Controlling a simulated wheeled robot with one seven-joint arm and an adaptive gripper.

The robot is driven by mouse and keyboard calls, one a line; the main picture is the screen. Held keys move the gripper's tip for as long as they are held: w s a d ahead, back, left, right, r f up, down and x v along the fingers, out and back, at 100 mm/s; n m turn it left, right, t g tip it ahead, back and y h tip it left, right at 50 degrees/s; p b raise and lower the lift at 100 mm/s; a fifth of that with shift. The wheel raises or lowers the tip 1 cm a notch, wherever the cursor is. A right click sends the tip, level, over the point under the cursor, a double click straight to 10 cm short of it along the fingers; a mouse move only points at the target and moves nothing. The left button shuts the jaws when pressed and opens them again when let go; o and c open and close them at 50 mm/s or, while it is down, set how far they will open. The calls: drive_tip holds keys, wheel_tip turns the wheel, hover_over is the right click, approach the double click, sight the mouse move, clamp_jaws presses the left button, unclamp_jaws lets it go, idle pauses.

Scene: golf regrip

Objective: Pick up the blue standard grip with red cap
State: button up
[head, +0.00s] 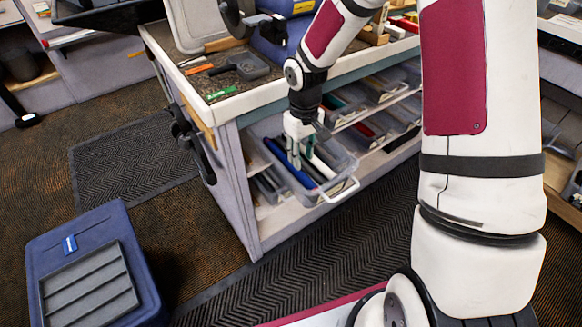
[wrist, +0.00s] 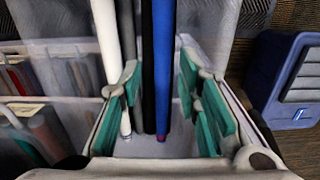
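The blue grip with a red cap (wrist: 163,75) runs down the middle of the wrist view, its red end low in the picture. A black grip lies right beside it on the left, then grey and white ones. In the head view the blue grip (head: 279,154) lies at the left side of a pulled-out clear bin (head: 322,190). My gripper (head: 297,158) points down over this bin. In the wrist view my gripper (wrist: 159,82) is open, its green-padded fingers on either side of the blue and black grips. I see no contact; the depth between them is unclear.
The bin sits on a shelf under a workbench (head: 230,105), whose edge is close to my arm. More bins (head: 375,130) of grips stand to the right. A blue box (head: 92,260) stands on the floor at the left. The floor mat in front is clear.

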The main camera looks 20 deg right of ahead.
sight(300, 172)
drive_tip(key=shift+w+a+f+b, duration=0.1)
drive_tip(key=shift+f+b, duration=0.25)
drive_tip(key=shift+f, duration=1.4)
drive_tip(key=shift+w+a+f+b, duration=0.1)
drive_tip(key=shift+f+b, duration=0.25)
drive_tip(key=shift+f, duration=1.35)
drive_tip(key=shift+s, duration=0.1)
drive_tip(key=shift+r, duration=0.1)
drive_tip(key=shift+c, duration=0.2)
clamp_jaws()
